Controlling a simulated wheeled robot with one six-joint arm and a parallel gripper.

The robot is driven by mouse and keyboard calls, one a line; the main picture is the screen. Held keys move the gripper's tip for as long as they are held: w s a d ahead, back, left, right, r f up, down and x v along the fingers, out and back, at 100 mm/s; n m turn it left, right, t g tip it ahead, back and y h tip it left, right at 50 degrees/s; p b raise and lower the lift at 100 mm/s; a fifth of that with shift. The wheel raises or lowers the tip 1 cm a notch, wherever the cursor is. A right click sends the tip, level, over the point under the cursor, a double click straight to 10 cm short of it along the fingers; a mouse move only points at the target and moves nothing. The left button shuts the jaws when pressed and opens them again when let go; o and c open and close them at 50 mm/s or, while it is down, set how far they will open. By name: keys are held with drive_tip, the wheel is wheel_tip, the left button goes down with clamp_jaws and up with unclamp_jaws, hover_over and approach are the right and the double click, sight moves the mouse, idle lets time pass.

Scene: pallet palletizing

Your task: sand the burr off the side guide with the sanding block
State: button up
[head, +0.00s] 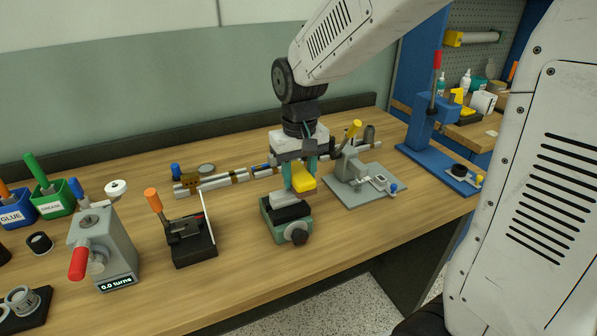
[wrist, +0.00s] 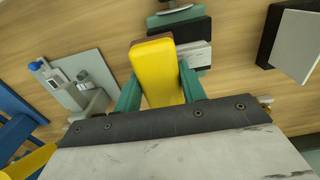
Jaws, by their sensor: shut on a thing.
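My gripper (head: 300,172) has its teal fingers shut on a yellow block, apparently the sanding block (head: 303,182). In the wrist view the block (wrist: 156,72) sits between both fingers, its brownish edge at the far end. A light grey metal piece, apparently the side guide (head: 284,197), sits in the dark jaws of a green vise (head: 272,225). The block is just above and right of this piece in the head view; whether they touch is unclear. The grey piece also shows beside the block in the wrist view (wrist: 196,55). I cannot make out a burr.
A grey toggle-clamp fixture (head: 357,178) stands close right of the vise. A black fixture with an orange handle (head: 190,238) stands left. Metal rods (head: 215,183) lie behind. A blue press (head: 437,150) is farther right. Bare wood lies in front of the vise.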

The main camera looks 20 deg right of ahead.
sight(281, 193)
drive_tip(key=shift+f, duration=0.35)
drive_tip(key=shift+a+r, duration=0.1)
drive_tip(key=shift+a, duration=3.35)
drive_tip(key=shift+d, duration=0.15)
drive_tip(key=shift+d, duration=1.05)
drive_tip(key=shift+d+f, duration=0.15)
drive_tip(key=shift+d, duration=1)
drive_tip(key=shift+d+f, duration=0.1)
drive_tip(key=shift+d, duration=1)
drive_tip(key=shift+s, duration=0.1)
